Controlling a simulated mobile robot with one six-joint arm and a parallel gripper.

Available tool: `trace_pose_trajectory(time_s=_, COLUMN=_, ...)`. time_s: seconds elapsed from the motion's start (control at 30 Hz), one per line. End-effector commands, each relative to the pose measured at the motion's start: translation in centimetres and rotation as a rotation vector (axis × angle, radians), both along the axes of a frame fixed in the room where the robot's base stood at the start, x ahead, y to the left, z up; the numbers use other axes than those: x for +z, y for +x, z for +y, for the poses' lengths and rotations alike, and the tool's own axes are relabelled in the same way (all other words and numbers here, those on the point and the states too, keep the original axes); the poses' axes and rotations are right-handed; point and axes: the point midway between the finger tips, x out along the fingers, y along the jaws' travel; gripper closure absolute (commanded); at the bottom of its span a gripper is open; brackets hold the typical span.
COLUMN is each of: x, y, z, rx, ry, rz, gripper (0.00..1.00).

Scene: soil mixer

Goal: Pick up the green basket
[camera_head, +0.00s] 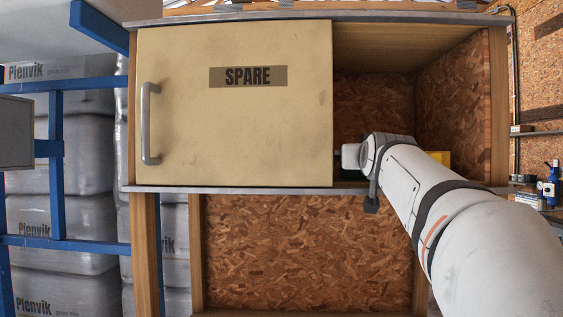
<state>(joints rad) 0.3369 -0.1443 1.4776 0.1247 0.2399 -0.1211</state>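No green basket shows in the head view. My white arm (452,205) reaches in from the lower right, and its wrist end is in front of the open right side of a wooden cabinet. The wrist hides part of the shelf behind it. A small dark piece hangs below the wrist, over the shelf edge. The fingers of my gripper cannot be made out, so its opening is unclear. A small yellow patch (441,157) shows behind the arm inside the cabinet; most of it is hidden.
A beige door (235,120) marked SPARE, with a grey handle (148,124), covers the cabinet's left side. Below is an open bay with a chipboard back (300,250). Blue racking (57,170) with wrapped grey bags stands left. A blue bottle (551,185) stands far right.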

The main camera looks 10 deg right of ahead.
Motion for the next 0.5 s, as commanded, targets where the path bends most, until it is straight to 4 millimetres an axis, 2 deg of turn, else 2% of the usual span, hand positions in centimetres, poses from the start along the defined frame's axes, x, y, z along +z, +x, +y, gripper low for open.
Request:
trace_pose_trajectory(time_s=0.1, x=0.05, y=0.7, z=-0.22, rx=0.0, ry=0.0, rz=0.0, gripper=0.0)
trace_pose_trajectory(time_s=0.3, x=-0.02, y=0.69, z=-0.26, rx=-0.001, ry=0.0, rz=0.0, gripper=0.0)
trace_pose_trajectory(time_s=0.5, x=-0.02, y=0.67, z=-0.3, rx=-0.001, ry=0.0, rz=0.0, gripper=0.16)
